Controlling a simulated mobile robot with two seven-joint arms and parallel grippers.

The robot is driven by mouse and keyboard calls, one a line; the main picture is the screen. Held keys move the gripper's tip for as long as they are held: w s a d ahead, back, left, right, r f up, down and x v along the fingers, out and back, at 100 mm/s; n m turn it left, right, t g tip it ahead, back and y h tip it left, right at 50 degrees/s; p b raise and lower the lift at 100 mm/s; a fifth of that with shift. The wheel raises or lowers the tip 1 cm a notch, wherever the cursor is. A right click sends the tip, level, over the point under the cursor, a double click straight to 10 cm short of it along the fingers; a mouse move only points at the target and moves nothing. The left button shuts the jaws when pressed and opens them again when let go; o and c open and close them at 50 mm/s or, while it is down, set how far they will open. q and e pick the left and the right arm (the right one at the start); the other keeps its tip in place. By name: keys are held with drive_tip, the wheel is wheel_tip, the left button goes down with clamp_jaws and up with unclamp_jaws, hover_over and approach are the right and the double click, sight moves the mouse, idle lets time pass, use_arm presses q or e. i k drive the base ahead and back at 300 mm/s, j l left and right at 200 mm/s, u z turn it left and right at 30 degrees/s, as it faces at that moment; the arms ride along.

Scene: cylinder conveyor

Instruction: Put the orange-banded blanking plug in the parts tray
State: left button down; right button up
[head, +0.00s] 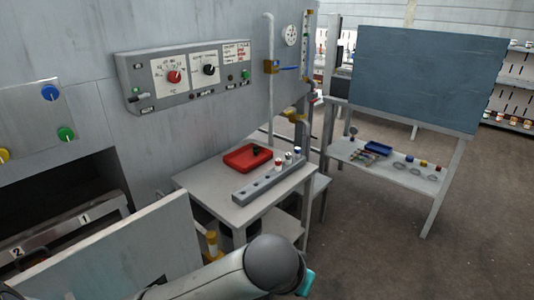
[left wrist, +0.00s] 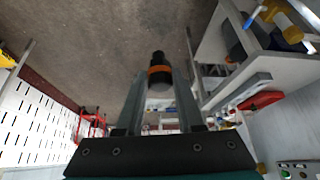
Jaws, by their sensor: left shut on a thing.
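The orange-banded blanking plug (left wrist: 159,70) shows in the left wrist view, with a dark end and an orange band. My left gripper (left wrist: 160,85) is shut on it, one finger on each side. The plug hangs clear of any surface in that view. In the head view my left arm crosses the bottom, and its gripper and the plug are hidden there. A red tray (head: 236,164) lies on the small grey table with a dark piece in it. The tray seems to show in the left wrist view (left wrist: 260,100). My right gripper is in neither view.
A grey rack (head: 262,181) with several plugs stands on the grey table (head: 207,180), in front of the red tray. A control panel (head: 190,77) hangs on the wall behind. A side shelf at right holds a blue tray (head: 377,147) and small parts. Open floor lies right.

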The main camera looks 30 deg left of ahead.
sight(241, 165)
drive_tip(key=i, duration=1.25)
drive_tip(key=i+u, duration=1)
drive_tip(key=u, duration=0.2)
drive_tip(key=i+u, duration=0.6)
